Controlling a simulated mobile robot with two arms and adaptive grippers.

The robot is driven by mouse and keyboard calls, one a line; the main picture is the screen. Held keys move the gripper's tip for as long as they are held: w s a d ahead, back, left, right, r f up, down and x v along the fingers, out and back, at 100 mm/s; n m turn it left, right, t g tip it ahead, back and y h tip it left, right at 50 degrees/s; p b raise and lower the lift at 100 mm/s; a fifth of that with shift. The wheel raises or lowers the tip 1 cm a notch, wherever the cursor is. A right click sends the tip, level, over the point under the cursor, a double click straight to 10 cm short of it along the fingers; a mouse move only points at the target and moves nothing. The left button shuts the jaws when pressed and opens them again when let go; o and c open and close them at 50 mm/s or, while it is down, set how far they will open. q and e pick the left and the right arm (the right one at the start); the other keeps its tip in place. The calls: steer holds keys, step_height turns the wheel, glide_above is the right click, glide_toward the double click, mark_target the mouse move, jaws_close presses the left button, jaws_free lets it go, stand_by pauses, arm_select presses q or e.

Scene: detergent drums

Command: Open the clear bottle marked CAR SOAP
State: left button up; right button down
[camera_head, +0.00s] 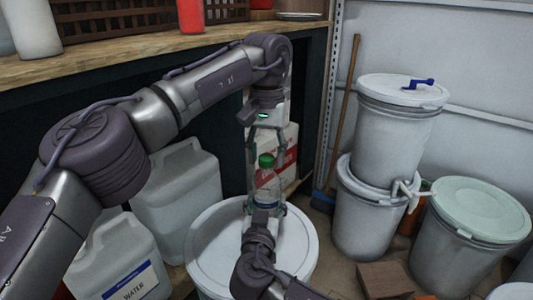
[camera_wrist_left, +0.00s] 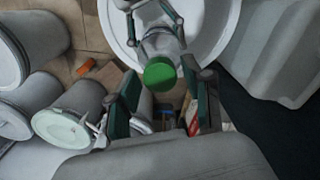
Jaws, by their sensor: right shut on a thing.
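The clear bottle (camera_head: 267,188) with a green cap (camera_head: 266,160) stands upright over the white drum lid; I cannot read its marking. My right gripper (camera_head: 264,209) is shut on the bottle's lower body, and its fingers also show around the bottle in the left wrist view (camera_wrist_left: 152,28). My left gripper (camera_head: 266,165) points down from above with its fingers spread on either side of the cap. In the left wrist view the green cap (camera_wrist_left: 160,74) lies between the open fingertips, with no clear contact. Whether the bottle's base touches the lid is hidden.
A large white drum (camera_head: 215,245) is under the bottle. White jugs (camera_head: 180,190) stand to its left. Stacked white buckets (camera_head: 395,140) and a pale-green-lidded drum (camera_head: 480,210) are at right. A red-and-white box (camera_head: 290,150) is behind. A wooden shelf (camera_head: 120,65) runs above at left.

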arm_select(q)
jaws_close()
steer(key=n, duration=0.5)
steer(key=shift+n, duration=0.3)
steer(key=n, duration=0.2)
steer(key=shift+n, duration=0.3)
steer(key=n, duration=0.7)
steer(key=shift+r+n, duration=0.1)
steer(key=shift+n, duration=0.2)
steer(key=n, duration=0.7)
steer(key=shift+n, duration=0.3)
steer(key=n, duration=0.4)
steer(key=shift+n, duration=0.4)
steer(key=n, duration=0.2)
steer(key=shift+n, duration=0.4)
steer(key=n, duration=0.4)
steer(key=shift+n, duration=0.4)
steer(key=n, duration=1.2)
steer(key=shift+n, duration=0.4)
steer(key=n, duration=0.5)
steer(key=shift+r+n, duration=0.1)
steer(key=shift+n, duration=0.2)
